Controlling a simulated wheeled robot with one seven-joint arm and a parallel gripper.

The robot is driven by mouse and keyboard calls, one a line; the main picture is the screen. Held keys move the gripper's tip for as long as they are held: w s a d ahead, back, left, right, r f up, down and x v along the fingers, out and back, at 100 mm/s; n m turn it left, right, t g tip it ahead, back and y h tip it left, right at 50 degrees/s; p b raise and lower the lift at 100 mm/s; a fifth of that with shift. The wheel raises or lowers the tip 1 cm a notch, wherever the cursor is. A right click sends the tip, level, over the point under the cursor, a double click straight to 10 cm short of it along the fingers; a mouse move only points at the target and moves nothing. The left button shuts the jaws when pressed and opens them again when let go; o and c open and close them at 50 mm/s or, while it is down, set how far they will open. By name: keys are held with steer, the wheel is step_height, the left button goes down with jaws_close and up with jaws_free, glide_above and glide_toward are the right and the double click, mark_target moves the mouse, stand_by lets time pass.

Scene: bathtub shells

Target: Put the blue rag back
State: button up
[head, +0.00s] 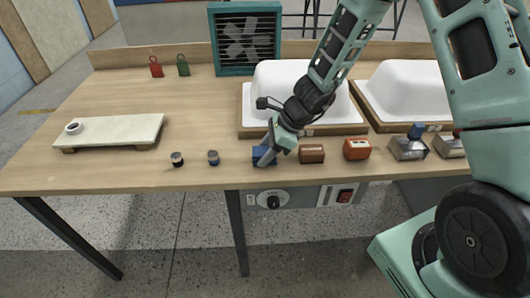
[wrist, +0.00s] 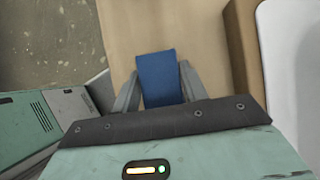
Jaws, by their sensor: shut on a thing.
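The blue rag (wrist: 160,80) is a small dark blue piece between the two fingers of my gripper (wrist: 157,88) in the wrist view. In the head view the rag (head: 264,155) shows at the front of the wooden table, partly hidden by my gripper (head: 266,158). My gripper points down and is shut on the rag. Whether the rag touches the tabletop or is just above it, I cannot tell.
White bathtub shells (head: 290,85) on wooden frames stand behind my gripper. A brown block (head: 311,153) and a red-orange block (head: 357,149) lie to the right. Two small round pots, one of them (head: 213,157), stand left. A pale board (head: 110,132) lies far left; the table's left middle is clear.

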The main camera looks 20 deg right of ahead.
steer(key=shift+f, duration=0.1)
steer(key=o, duration=1)
steer(key=shift+c, duration=0.2)
